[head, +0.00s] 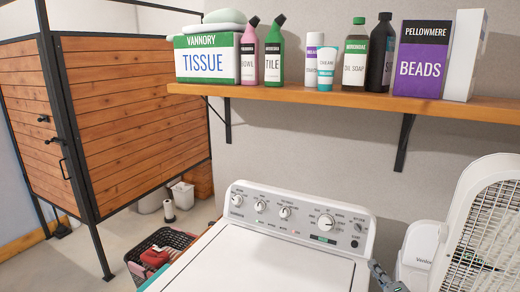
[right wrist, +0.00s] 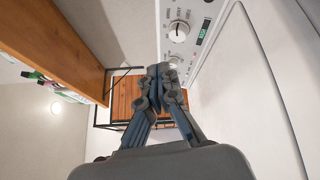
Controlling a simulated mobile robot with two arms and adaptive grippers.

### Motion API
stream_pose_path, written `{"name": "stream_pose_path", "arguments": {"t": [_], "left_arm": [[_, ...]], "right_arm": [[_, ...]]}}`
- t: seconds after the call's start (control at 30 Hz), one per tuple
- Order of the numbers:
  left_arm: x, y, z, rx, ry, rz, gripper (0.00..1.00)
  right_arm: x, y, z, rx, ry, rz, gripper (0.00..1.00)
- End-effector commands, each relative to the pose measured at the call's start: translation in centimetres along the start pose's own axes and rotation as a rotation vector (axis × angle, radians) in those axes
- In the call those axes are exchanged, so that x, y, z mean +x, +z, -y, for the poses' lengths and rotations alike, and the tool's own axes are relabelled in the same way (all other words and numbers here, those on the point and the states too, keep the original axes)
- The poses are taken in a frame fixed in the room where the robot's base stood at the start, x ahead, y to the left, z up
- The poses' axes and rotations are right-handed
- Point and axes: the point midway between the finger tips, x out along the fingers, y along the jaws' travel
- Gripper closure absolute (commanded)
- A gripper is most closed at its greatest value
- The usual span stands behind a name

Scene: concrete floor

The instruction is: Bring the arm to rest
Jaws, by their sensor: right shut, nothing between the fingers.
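My right gripper (head: 380,274) shows at the bottom edge of the head view, by the right side of the white washing machine (head: 265,262). Only a small grey part of it is visible there. In the right wrist view, the right gripper (right wrist: 158,72) has its fingertips together with nothing between them. The washer's control panel (right wrist: 180,30) is just beyond the fingertips in that view, and the white lid (right wrist: 235,90) lies to the right. My left gripper is in neither view.
A wooden shelf (head: 300,99) with bottles and boxes runs along the wall above the washer. A white fan (head: 478,225) stands close on the right. A dark basket (head: 160,243) sits on the floor left of the washer, near a wooden partition (head: 130,110).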

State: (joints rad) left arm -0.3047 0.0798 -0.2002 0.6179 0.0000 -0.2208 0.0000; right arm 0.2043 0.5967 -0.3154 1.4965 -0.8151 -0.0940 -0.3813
Motion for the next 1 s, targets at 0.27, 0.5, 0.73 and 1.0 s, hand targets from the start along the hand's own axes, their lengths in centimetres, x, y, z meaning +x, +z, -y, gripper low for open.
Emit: {"name": "stream_pose_path", "arguments": {"t": [0.27, 0.5, 0.73, 1.0], "left_arm": [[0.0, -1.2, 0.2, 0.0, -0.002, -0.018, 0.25], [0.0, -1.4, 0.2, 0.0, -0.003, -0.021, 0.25], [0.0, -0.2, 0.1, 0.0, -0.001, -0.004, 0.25], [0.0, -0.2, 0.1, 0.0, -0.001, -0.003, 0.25]], "right_arm": [[-2.5, -1.8, 1.1, 0.222, -0.051, 0.101, 1.0], [-7.4, -4.4, 3.7, 0.553, -0.179, 0.256, 1.0], [-17.8, -9.7, 8.1, 1.027, -0.482, 0.493, 1.0], [-27.9, -14.8, 9.5, 1.332, -0.792, 0.679, 1.0]]}}
